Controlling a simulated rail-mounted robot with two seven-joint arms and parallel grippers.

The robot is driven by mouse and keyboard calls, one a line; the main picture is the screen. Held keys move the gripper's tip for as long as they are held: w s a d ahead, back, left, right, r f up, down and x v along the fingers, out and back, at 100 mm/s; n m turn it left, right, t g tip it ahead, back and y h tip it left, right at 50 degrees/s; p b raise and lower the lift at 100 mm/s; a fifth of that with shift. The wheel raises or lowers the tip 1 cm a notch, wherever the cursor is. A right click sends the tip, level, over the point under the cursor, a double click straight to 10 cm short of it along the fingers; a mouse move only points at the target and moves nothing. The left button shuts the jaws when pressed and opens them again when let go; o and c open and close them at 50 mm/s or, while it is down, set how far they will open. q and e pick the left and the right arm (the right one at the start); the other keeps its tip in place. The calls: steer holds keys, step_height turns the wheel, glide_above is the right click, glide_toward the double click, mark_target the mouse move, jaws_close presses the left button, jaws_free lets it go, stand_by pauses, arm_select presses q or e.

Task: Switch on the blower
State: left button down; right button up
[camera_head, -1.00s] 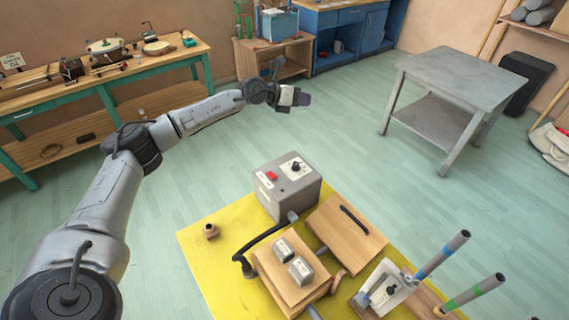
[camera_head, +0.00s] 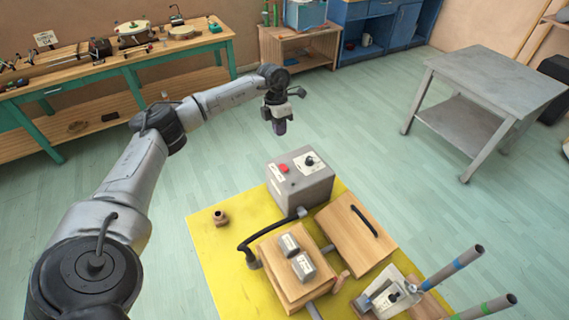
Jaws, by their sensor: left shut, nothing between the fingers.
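The blower appears to be the grey box (camera_head: 303,187) at the back of the yellow mat. Its top carries a red button (camera_head: 283,168) and a black knob (camera_head: 310,161) on a white plate. A black hose (camera_head: 268,236) runs from its front corner toward a wooden box. My left gripper (camera_head: 279,128) points down, shut and empty, above and behind the grey box, apart from it. My right gripper is not in view.
On the yellow mat (camera_head: 215,262) are a brown fitting (camera_head: 220,218), a wooden box (camera_head: 290,272) with two grey blocks, a handled wooden board (camera_head: 355,232) and a bracket (camera_head: 388,297) near two banded tubes. A grey table (camera_head: 490,80) stands at right. Green floor lies between.

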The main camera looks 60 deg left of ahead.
mark_target(285, 169)
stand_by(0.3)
arm_select(q)
steer(key=x, duration=1.4)
steer(key=shift+d, duration=0.1)
